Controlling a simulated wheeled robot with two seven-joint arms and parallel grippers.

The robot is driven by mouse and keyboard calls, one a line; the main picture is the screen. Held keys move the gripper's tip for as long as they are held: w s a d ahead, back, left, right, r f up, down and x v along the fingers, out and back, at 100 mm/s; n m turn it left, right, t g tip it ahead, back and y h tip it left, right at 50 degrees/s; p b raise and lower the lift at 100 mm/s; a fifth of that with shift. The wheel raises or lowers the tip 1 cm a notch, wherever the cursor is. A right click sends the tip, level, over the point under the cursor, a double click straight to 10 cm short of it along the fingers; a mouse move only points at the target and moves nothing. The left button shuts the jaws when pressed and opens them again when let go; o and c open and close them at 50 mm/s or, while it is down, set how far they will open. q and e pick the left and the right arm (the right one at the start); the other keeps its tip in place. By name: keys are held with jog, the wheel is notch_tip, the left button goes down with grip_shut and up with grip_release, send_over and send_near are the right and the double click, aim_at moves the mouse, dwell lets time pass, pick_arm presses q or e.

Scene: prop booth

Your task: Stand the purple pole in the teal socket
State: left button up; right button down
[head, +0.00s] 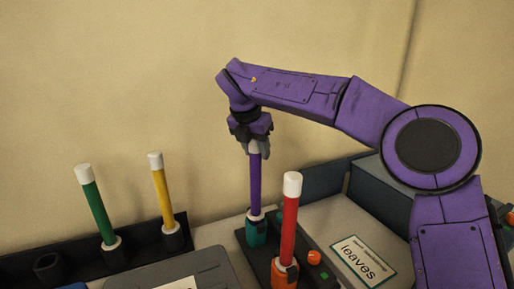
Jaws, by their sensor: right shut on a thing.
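The purple pole (255,186) is upright, its top end hidden in my right gripper (256,146). The gripper is shut on it from above. The pole's lower end, with a pale collar, is at the mouth of the teal socket (257,235). I cannot tell how deep it sits. My left gripper is not in view.
A red pole (290,222) stands in an orange socket (285,274) close in front. A green pole (98,211) and a yellow pole (162,188) stand in a dark rack at left, beside an empty dark socket (47,267). A "leaves" card (363,262) lies at right.

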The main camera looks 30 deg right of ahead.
jog(key=shift+f, duration=0.35)
jog(key=c, duration=0.5)
grip_release()
jog(key=shift+c, duration=0.2)
jog(key=p+v, duration=0.1)
jog(key=v, duration=0.9)
jog(key=shift+r, duration=0.3)
